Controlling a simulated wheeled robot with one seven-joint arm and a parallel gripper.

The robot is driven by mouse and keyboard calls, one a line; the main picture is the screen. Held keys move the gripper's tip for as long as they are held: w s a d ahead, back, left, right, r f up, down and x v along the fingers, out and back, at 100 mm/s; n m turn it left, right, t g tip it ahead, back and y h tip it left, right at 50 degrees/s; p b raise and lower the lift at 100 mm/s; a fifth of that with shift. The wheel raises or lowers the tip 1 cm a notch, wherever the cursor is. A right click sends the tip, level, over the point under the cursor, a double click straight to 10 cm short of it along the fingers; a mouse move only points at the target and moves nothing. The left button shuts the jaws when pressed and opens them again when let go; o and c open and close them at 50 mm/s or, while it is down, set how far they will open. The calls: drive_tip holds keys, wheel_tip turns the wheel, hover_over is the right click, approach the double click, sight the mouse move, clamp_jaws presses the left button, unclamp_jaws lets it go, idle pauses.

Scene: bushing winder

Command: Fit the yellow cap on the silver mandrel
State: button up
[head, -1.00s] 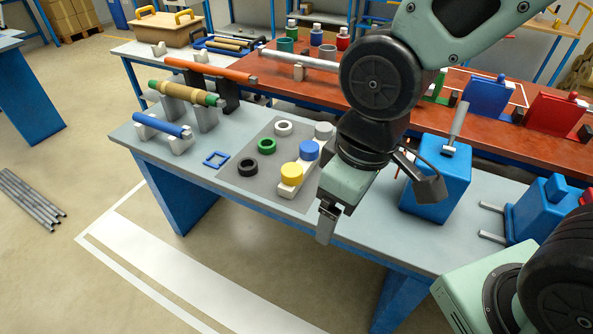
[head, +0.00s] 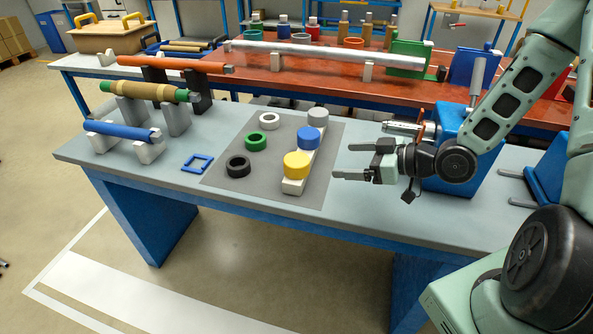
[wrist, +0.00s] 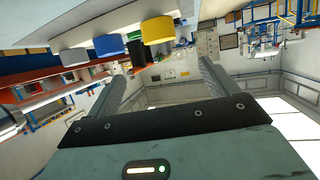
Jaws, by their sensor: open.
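The yellow cap (head: 297,165) stands on the front end of a white strip on the grey mat, and it shows upside down at the top of the wrist view (wrist: 158,29). My gripper (head: 342,161) is open and empty, to the right of the cap and apart from it, with its fingers level and pointing left. Its two fingers also show in the wrist view (wrist: 162,78). A short silver spindle (head: 400,127) points left from the blue box, behind my gripper. A long silver bar (head: 320,54) lies on supports on the red table. I cannot tell which is the mandrel.
A blue cap (head: 308,138) and a grey cap (head: 318,116) stand behind the yellow one. White, green and black rings (head: 238,166) lie left of them. The blue box (head: 452,170) stands close beside my wrist. The front right bench top (head: 385,215) is clear.

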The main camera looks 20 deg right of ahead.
sight(298, 160)
drive_tip(key=x, duration=1)
drive_tip(key=shift+w+a+f, duration=0.1)
drive_tip(key=shift+w+a, duration=0.15)
drive_tip(key=shift+w, duration=0.1)
drive_tip(key=shift+p+x, duration=0.65)
drive_tip(key=shift+x, duration=2.4)
drive_tip(key=shift+f, duration=0.15)
drive_tip(key=c, duration=1.1)
